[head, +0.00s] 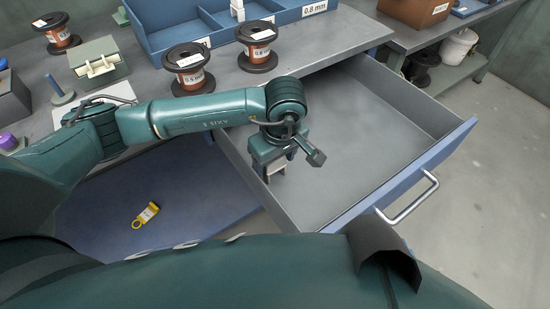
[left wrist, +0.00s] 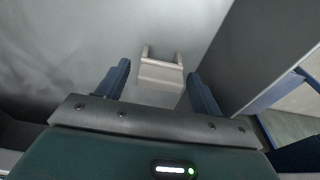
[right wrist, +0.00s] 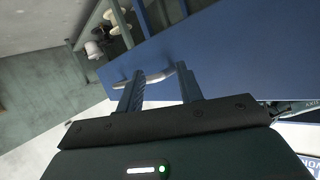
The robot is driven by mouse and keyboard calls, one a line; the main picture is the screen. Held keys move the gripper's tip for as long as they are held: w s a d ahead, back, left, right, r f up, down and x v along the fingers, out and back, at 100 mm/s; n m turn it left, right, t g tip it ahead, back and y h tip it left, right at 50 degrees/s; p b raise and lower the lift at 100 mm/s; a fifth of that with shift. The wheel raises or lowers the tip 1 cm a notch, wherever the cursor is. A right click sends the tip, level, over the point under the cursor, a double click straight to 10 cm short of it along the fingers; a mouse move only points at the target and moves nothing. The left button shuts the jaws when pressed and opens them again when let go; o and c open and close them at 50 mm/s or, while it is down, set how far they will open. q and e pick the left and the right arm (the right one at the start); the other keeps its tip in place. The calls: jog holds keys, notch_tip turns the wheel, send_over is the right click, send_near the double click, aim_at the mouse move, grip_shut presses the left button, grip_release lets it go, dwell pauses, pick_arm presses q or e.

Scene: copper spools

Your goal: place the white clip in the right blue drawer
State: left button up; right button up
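The white clip (left wrist: 160,74), a small pale piece with two prongs, shows in the left wrist view beyond and between my left fingers, inside the grey drawer. My left gripper (left wrist: 158,88) is open, with a gap on both sides of the clip. In the head view my left gripper (head: 274,172) points down into the left part of the open blue drawer (head: 385,185). I cannot tell whether the clip touches the drawer floor. My right gripper (right wrist: 162,90) is open in front of the drawer's blue face, its fingers at the silver handle (right wrist: 160,80).
Several copper spools (head: 188,67) and a blue bin (head: 170,38) stand on the grey workbench (head: 225,75). A yellow tag (head: 146,214) lies on the blue surface at the left. Most of the drawer floor is clear. A side table (head: 430,38) stands at the back right.

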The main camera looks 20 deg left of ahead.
pick_arm(q)
notch_tip(320, 180, up, 12)
jog(key=s+d, duration=0.1)
jog(key=shift+d+p, duration=0.2)
jog(key=shift+p, duration=0.15)
dwell(0.7)
